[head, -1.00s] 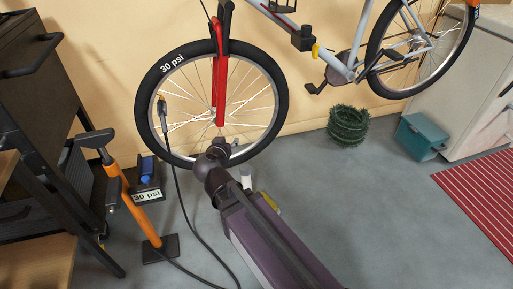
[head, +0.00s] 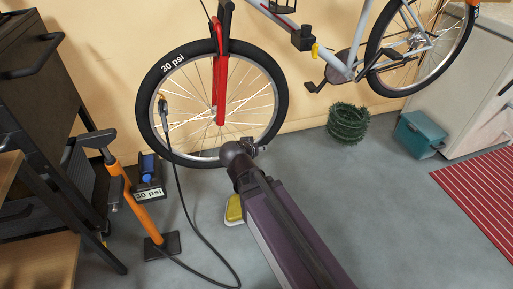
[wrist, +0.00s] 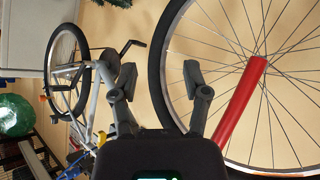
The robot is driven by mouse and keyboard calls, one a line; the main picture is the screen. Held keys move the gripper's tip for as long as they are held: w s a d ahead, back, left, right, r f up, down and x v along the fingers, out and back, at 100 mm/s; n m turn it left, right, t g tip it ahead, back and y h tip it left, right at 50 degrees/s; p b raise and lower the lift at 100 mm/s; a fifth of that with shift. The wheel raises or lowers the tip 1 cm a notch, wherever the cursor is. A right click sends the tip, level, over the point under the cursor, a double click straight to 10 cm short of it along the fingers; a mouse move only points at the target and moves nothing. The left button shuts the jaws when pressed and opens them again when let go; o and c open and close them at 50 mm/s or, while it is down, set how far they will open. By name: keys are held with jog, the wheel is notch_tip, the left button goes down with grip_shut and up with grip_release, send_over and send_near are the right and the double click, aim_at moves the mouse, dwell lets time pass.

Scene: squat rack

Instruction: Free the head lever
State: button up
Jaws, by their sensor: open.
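The pump head (head: 163,107), with a small orange part at its top, sits at the left side of the front wheel, inside the rim. A black hose hangs from it. The lever's exact position is too small to tell. The front wheel (head: 276,112) has a black tire marked "30 psi" and a red fork (head: 221,80). My gripper (head: 256,146) is in front of the wheel's lower right, well right of the pump head. In the wrist view my gripper (wrist: 160,74) is open and empty, with the tire and red fork to its right. The pump head does not show there.
An orange floor pump (head: 142,205) stands left beside a small "30 psi" sign (head: 149,195). The hose (head: 192,220) curves over the floor. A dark cabinet (head: 30,100) stands at left. A yellow item (head: 234,208) is partly hidden by my arm. A green wire basket (head: 347,123) and teal bin (head: 420,135) stand right.

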jog(key=shift+d, duration=0.1)
jog(key=s+d+f+n+g+y+p, duration=0.2)
jog(key=s+d+f+g+y+p, duration=0.1)
jog(key=s+d+g, duration=0.6)
jog(key=shift+s+d+y+p, duration=0.45)
jog(key=shift+d+y+p, duration=0.45)
jog(key=shift+d, duration=1)
jog(key=shift+d, duration=0.2)
jog(key=shift+d, duration=0.1)
